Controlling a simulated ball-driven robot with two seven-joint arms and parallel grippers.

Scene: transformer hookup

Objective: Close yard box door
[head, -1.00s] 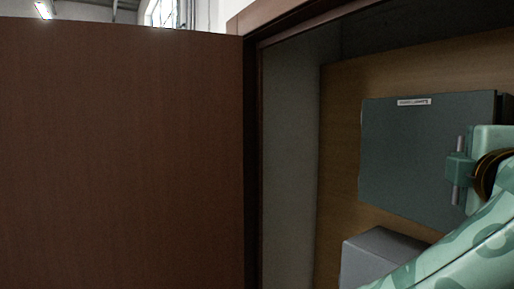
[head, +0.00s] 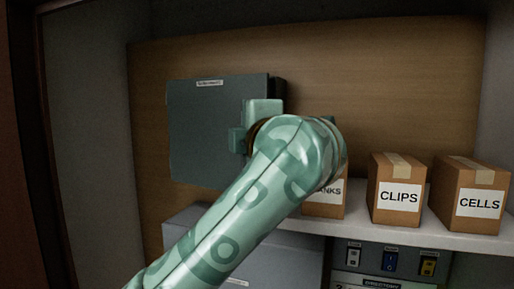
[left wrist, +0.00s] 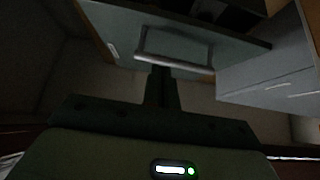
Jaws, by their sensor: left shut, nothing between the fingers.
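The yard box door (head: 205,135) is a grey-green panel with a small label whose text I cannot read. It is on the wooden back wall of a cabinet, with a darker body behind its right edge. How far it stands open is unclear in the head view. My left gripper (head: 238,141) is shut and empty at the door's right side, hiding part of it. In the dark left wrist view the shut fingers (left wrist: 160,74) are close below a pale bar handle (left wrist: 175,50) on the door's face (left wrist: 215,42). Contact cannot be told. My right gripper is out of view.
Cartons marked CLIPS (head: 397,190) and CELLS (head: 468,197) stand on a white shelf (head: 445,240) at right; another is partly behind my arm. A switch panel (head: 390,263) is below. A grey box (head: 290,255) sits under the yard box. A brown cabinet edge (head: 20,170) is at left.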

